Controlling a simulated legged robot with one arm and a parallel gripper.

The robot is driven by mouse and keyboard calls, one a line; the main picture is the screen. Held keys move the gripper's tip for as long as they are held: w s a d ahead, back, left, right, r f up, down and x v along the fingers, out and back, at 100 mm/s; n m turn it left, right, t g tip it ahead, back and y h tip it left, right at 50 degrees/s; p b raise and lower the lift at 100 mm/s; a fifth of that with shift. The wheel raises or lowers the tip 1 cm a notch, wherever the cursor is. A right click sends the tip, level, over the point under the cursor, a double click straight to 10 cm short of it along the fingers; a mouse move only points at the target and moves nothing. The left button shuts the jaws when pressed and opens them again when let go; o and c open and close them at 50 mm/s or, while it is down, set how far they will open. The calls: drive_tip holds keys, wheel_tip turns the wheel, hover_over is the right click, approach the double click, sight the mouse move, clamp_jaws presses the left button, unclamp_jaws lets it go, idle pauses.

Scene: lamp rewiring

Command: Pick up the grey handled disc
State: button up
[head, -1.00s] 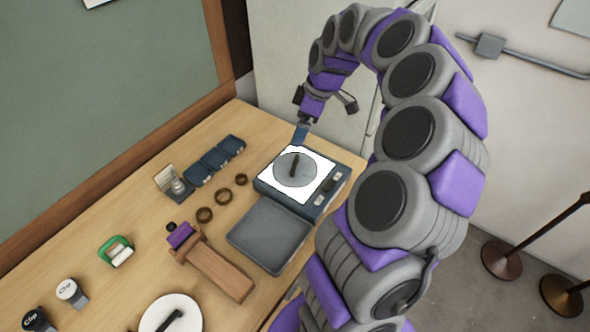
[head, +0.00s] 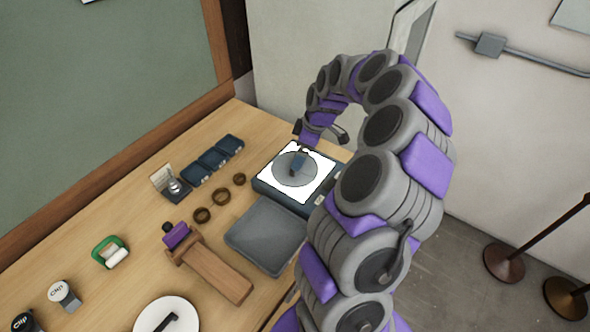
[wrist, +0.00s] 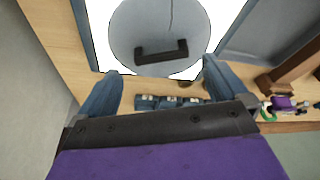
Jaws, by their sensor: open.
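The grey handled disc (head: 291,172) lies on the lit white top of a dark blue box (head: 266,184) on the table. In the wrist view the disc (wrist: 144,22) shows at the top, with its black bar handle (wrist: 161,51) running left to right. My gripper (head: 297,165) is over the disc in the head view and covers most of the handle. In the wrist view my gripper (wrist: 148,84) is open and empty, with one blue finger on each side. The handle appears beyond the fingertips, not between them.
A grey tray (head: 240,237) lies in front of the lit box. Several dark blue cases (head: 213,160), brown rings (head: 220,197) and a wooden stand (head: 215,270) are to the left. A white plate (head: 150,318) with another black handle is at the front edge.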

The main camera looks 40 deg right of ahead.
drive_tip(key=b+x, duration=0.1)
drive_tip(key=x, duration=0.4)
drive_tip(key=shift+f+b, duration=0.1)
drive_tip(key=shift+b, duration=0.25)
drive_tip(key=shift+c, duration=0.4)
drive_tip(key=c, duration=1.1)
